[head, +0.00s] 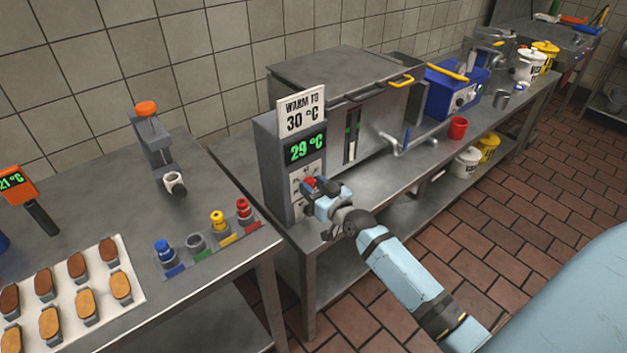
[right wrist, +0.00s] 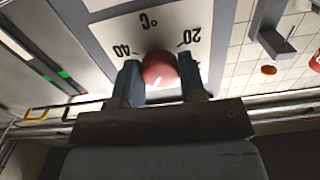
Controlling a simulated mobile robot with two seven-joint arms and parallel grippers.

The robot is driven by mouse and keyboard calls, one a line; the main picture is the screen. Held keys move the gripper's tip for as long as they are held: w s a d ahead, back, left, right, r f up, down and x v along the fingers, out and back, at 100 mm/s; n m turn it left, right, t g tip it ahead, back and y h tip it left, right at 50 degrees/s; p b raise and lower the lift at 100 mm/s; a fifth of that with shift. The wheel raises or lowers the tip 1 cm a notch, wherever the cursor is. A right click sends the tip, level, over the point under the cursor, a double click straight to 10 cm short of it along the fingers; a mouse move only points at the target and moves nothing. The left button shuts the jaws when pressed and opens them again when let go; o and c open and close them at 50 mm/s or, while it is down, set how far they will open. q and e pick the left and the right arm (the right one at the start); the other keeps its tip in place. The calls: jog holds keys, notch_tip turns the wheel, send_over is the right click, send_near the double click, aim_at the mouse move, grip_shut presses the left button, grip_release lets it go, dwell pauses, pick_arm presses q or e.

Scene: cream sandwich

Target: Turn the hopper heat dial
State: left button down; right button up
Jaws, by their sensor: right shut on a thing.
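The red hopper heat dial (head: 310,182) sits on the front of a grey control box (head: 272,165). In the right wrist view the dial (right wrist: 158,69) has a white pointer mark and lies between the numbers 20 and 40. My right gripper (head: 316,187) is at the dial, and in the right wrist view its two fingers (right wrist: 160,82) are closed on the dial's sides. The box's display (head: 306,148) reads 29 °C in green. A sign (head: 301,111) above it says "WARM TO 30 °C". My left gripper does not show.
A steel hopper (head: 340,85) stands behind the box, with a tap (head: 398,145) at its front. A red cup (head: 457,128) and blue machine (head: 455,90) are farther right. On the left table are a biscuit tray (head: 135,300), colored nozzles (head: 218,222) and an orange-topped stand (head: 150,140).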

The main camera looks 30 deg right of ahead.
jog(key=shift+r+m+p, duration=0.15)
jog(key=shift+m+p, duration=0.25)
jog(key=shift+m, duration=0.5)
jog(key=shift+m+p, duration=0.45)
jog(key=shift+m, duration=0.95)
jog(key=o, duration=0.9)
